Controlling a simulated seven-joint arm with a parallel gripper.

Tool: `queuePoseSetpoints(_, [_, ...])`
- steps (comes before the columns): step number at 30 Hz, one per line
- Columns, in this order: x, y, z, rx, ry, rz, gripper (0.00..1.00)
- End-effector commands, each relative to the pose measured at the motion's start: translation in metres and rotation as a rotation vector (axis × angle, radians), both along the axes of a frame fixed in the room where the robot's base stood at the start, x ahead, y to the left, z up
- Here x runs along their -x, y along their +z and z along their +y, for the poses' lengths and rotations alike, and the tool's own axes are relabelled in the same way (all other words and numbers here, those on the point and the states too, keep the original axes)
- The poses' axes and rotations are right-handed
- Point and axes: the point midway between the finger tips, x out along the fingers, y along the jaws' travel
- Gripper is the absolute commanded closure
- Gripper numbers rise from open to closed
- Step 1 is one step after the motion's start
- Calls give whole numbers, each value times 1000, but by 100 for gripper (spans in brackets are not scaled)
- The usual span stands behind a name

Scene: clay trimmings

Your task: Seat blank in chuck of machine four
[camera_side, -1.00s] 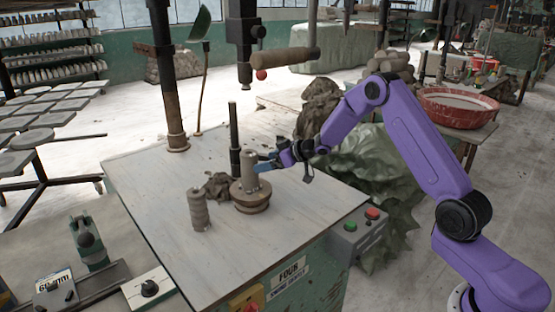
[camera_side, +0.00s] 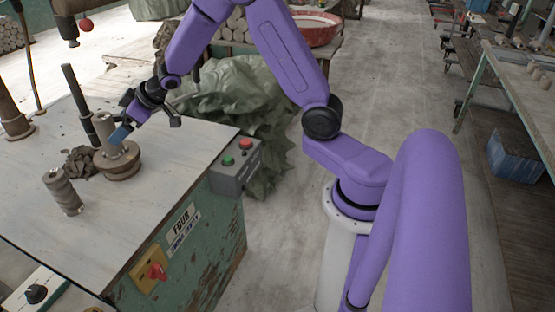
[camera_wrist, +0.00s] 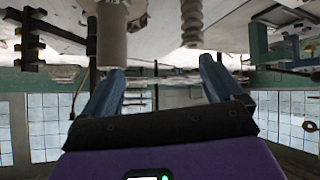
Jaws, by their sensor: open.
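A plain grey-brown cylindrical blank (camera_side: 103,124) stands upright on the round, stepped chuck (camera_side: 121,168) on machine four's table. How deep it sits cannot be told. My gripper (camera_side: 118,137) is open, low beside the blank, with a blue finger in front of the blank's lower part and the chuck. In the wrist view, which is upside down, the blank (camera_wrist: 112,38) lies beyond the left finger's tip, and the space between my fingers (camera_wrist: 161,66) is empty. Whether a finger touches the blank cannot be told.
A ribbed clay piece (camera_side: 63,192) stands left of the chuck. Dark clay trimmings (camera_side: 79,163) lie beside it, near a dark upright post (camera_side: 77,97). Green sheeting (camera_side: 235,100) is behind.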

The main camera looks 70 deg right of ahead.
Motion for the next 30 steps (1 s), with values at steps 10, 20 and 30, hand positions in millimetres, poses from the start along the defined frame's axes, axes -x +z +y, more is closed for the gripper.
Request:
queuePoseSetpoints(10, [138, 21, 64, 175, 120, 208, 7])
queuePoseSetpoints(20, [306, 24, 66, 346, 330, 464, 7])
queuePoseSetpoints(30, [427, 24, 29, 489, 541, 670, 7])
